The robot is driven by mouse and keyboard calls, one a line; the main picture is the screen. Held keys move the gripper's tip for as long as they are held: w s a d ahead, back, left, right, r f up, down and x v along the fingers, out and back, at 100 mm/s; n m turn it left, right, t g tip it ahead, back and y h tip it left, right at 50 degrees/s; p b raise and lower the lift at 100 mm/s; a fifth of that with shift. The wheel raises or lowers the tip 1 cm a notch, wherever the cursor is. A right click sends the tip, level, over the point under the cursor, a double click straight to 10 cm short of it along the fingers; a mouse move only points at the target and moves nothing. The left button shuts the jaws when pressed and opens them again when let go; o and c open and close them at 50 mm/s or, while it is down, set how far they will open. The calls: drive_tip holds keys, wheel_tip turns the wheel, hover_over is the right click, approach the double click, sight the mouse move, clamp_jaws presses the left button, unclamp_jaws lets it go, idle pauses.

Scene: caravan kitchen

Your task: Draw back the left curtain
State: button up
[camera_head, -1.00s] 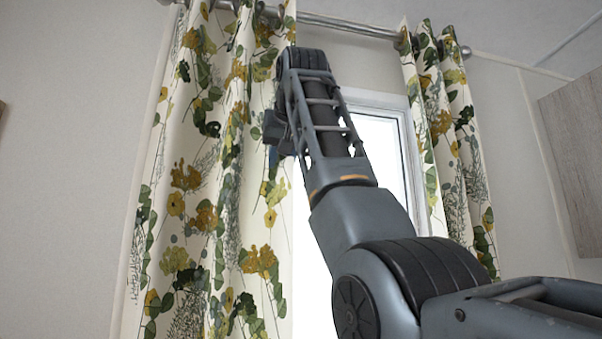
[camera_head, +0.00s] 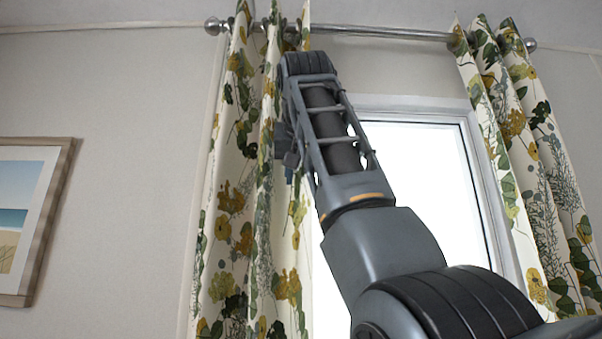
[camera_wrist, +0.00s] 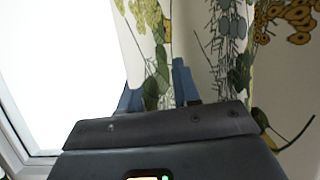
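The left curtain (camera_head: 233,220), cream with green and yellow leaf print, hangs in folds from the rod at the left of the window. In the head view my gripper (camera_head: 286,150) is at the curtain's right part, high up, and is largely hidden by my arm. In the wrist view the blue fingers of my gripper (camera_wrist: 158,88) stand on either side of a fold of the left curtain (camera_wrist: 215,70), closed around the cloth.
The metal rod (camera_head: 385,33) runs above the window (camera_head: 415,175). The right curtain (camera_head: 530,150) hangs at the window's right side. A framed picture (camera_head: 62,200) is on the wall at the left. The wall between picture and left curtain is bare.

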drive_tip(key=shift+o, duration=1.4)
drive_tip(key=b+v, duration=0.2)
drive_tip(key=v, duration=0.5)
drive_tip(key=shift+s+r, duration=0.2)
drive_tip(key=shift+s, duration=0.15)
